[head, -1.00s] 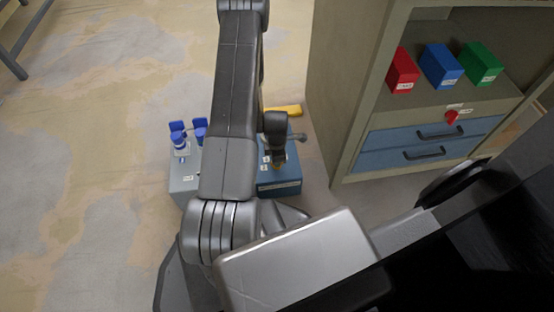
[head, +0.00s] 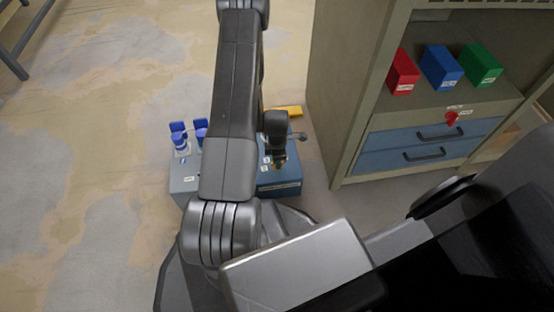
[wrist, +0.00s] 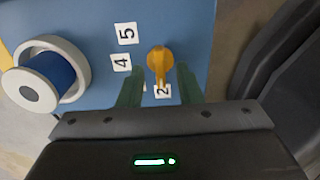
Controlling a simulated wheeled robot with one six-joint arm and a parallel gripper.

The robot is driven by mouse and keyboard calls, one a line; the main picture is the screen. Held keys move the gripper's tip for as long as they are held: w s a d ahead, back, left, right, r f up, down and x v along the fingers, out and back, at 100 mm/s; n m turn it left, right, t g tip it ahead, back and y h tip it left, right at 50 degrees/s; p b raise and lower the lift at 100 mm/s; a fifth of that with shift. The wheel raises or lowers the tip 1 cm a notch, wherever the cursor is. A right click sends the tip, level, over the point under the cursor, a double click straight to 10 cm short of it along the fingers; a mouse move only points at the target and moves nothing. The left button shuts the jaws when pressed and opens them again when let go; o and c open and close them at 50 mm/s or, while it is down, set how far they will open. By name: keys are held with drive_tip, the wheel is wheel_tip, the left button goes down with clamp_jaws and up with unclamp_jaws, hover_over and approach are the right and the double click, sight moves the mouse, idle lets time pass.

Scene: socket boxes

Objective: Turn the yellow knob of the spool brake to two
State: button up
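The yellow knob (wrist: 160,62) sits on the blue face of the spool brake box (wrist: 85,25) in the wrist view. Its narrow end points down in the picture, at the label 2 (wrist: 163,91). My gripper (wrist: 159,73) is open, with one green finger on each side of the knob and a visible gap to both. Labels 4 and 5 lie to the knob's left; another label is mostly hidden by the left finger. A white spool with a blue core (wrist: 48,72) is at the left. In the head view my gripper (head: 279,160) is over the blue box (head: 282,188).
A grey box with blue-topped parts (head: 184,182) stands left of the blue box, partly behind my arm. A cabinet (head: 345,150) with blue drawers and red, blue and green boxes (head: 441,67) stands at the right. Open floor lies at the left.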

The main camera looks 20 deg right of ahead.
wheel_tip(320, 180, up, 13)
drive_tip(key=p, duration=0.4)
drive_tip(key=shift+p, duration=0.3)
wheel_tip(320, 180, down, 14)
drive_tip(key=b, duration=0.5)
drive_tip(key=shift+r, duration=0.15)
